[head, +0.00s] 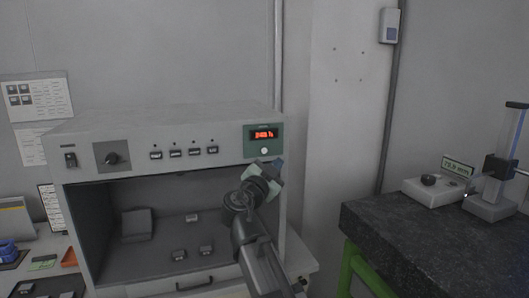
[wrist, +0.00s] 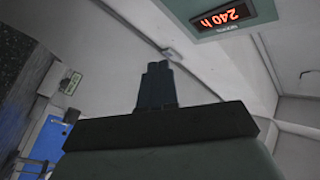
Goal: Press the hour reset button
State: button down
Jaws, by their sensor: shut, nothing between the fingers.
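The hour panel is a green plate (head: 280,139) at the right end of the grey test cabinet's front. It carries a red lit display (head: 264,134) with a round pale button (head: 264,151) below it. My gripper (head: 277,164) is just below and right of the button in the head view. Its dark fingers (wrist: 157,72) are together and empty. I cannot tell whether they touch the panel.
The cabinet (head: 165,118) has a dark knob (head: 111,158), a switch (head: 71,160) and several small buttons left of the panel. Its open bay holds small blocks. A dark stone table (head: 410,245) with a measuring stand (head: 492,200) stands at the right.

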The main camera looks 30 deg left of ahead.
jog(key=shift+w+a, duration=3.1)
jog(key=shift+w+a, duration=0.3)
jog(key=shift+w+a, duration=0.25)
dwell(0.9)
jog(key=shift+s+d, duration=0.1)
dwell(0.4)
jog(key=shift+s+d, duration=0.45)
jog(key=shift+s, duration=0.05)
jog(key=shift+s+d, duration=1.75)
jog(key=shift+d, duration=0.05)
